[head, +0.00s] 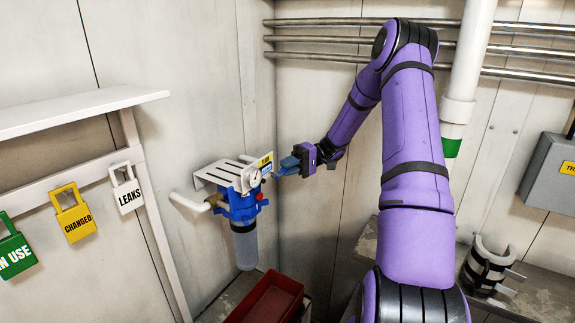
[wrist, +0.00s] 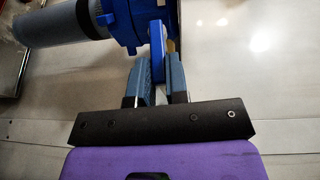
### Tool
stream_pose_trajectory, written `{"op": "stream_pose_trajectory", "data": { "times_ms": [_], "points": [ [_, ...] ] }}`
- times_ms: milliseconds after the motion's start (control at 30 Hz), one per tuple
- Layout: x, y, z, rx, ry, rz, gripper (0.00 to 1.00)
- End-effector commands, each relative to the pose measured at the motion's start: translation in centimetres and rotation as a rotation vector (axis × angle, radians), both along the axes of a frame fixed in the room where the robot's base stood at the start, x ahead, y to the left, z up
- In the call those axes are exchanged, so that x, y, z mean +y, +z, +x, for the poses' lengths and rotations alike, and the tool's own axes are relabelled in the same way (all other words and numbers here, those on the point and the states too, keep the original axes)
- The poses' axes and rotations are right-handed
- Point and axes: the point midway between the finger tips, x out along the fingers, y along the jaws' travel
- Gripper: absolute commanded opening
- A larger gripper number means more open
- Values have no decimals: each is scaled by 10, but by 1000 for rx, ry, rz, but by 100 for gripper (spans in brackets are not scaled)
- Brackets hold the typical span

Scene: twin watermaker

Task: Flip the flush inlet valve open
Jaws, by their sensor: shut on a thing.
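The filter unit has a blue head (head: 238,205) with a clear grey bowl (head: 245,246) below it, mounted on the wall under a white slotted bracket (head: 222,174). My gripper (head: 284,165) reaches it from the right, beside a round gauge and a yellow label. In the wrist view my gripper (wrist: 158,72) is shut on a blue lever (wrist: 157,45), which stands between the two fingers. The blue head (wrist: 122,22) and bowl (wrist: 62,24) lie beyond it at the upper left. In the head view my fingers largely hide the lever, so I cannot tell its angle there.
A red bin (head: 268,300) stands on the floor below the unit. A white shelf (head: 70,112) with hanging tags, including a yellow one (head: 73,212), is on the left wall. A white pipe (head: 468,60) and grey box (head: 550,172) are at right.

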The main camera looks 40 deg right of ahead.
Motion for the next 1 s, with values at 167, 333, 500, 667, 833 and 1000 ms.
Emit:
{"op": "stream_pose_trajectory", "data": {
  "times_ms": [167,333,500,667,833,1000],
  "points": [
    [-1,-4,0,20,-2,53,0],
    [-1,-5,0,29,-1,76,0],
    [0,-5,0,30,-1,80,0],
    [0,-6,0,31,-1,80,0],
    [0,-6,0,31,-1,80,26],
    [0,-5,0,31,0,79,26]
  ]
}}
